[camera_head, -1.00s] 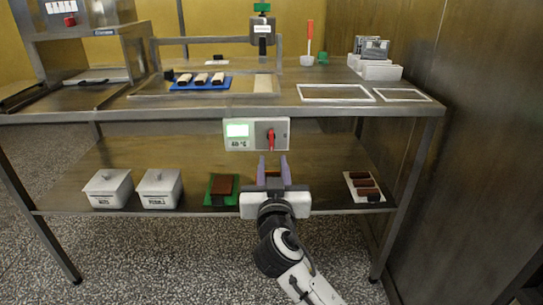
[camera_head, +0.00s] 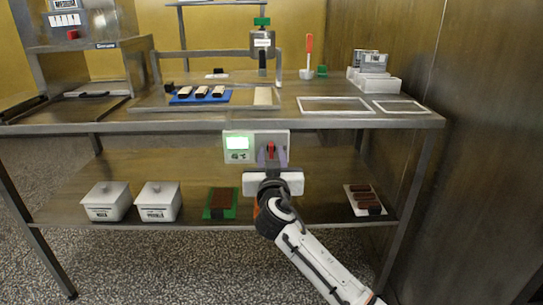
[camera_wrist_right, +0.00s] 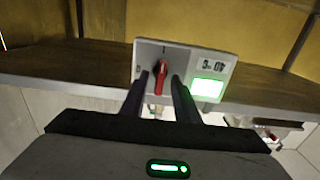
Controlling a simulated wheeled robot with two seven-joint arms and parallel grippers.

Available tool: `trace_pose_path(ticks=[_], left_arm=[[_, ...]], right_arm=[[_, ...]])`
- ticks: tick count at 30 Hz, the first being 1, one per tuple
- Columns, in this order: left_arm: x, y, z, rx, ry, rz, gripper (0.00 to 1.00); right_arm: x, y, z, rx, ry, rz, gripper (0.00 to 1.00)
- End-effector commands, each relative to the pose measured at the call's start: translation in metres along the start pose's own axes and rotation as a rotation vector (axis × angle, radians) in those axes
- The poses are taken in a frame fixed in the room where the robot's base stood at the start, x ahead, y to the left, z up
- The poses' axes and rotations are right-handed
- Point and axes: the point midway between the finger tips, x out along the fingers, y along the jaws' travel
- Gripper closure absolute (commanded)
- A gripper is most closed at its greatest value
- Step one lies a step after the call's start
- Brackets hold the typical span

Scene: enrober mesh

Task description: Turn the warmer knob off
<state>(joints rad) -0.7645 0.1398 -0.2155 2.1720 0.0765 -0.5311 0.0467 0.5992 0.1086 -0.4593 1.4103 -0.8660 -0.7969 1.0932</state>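The warmer knob (camera_head: 271,148) is red and sits on a pale control box (camera_head: 282,138) under the front edge of the table. Its handle looks roughly upright. The knob also shows in the right wrist view (camera_wrist_right: 161,72), where the picture is upside down. A lit green display (camera_head: 237,143) is on the same box, left of the knob. My right gripper (camera_head: 272,157) is open in front of the box. In the right wrist view its two fingers (camera_wrist_right: 158,84) stand on either side of the knob, with gaps beside it; contact is not visible. My left gripper is out of view.
The steel table (camera_head: 340,121) is above the box. The lower shelf (camera_head: 315,200) holds two white lidded bins (camera_head: 107,202), a green tray (camera_head: 211,212) with a brown block, and a white board (camera_head: 352,201) with brown bars. A wall is at the right.

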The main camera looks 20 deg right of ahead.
Motion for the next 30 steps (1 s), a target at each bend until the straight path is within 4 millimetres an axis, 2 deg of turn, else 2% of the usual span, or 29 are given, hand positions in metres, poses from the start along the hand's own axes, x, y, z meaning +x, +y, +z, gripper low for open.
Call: trace_pose_path(ticks=[1, 6, 19, 30], left_arm=[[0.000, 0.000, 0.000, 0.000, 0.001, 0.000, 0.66], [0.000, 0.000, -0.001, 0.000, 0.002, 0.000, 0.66], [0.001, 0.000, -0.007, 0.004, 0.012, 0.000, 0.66], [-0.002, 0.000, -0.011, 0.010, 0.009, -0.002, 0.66]], right_arm=[[0.000, 0.000, 0.000, 0.000, 0.000, 0.000, 0.74], [0.000, 0.000, 0.000, -0.001, 0.000, 0.000, 1.00], [0.000, 0.000, 0.000, -0.058, 0.000, 0.001, 1.00], [-0.001, -0.002, 0.000, -0.337, -0.001, 0.001, 1.00]])
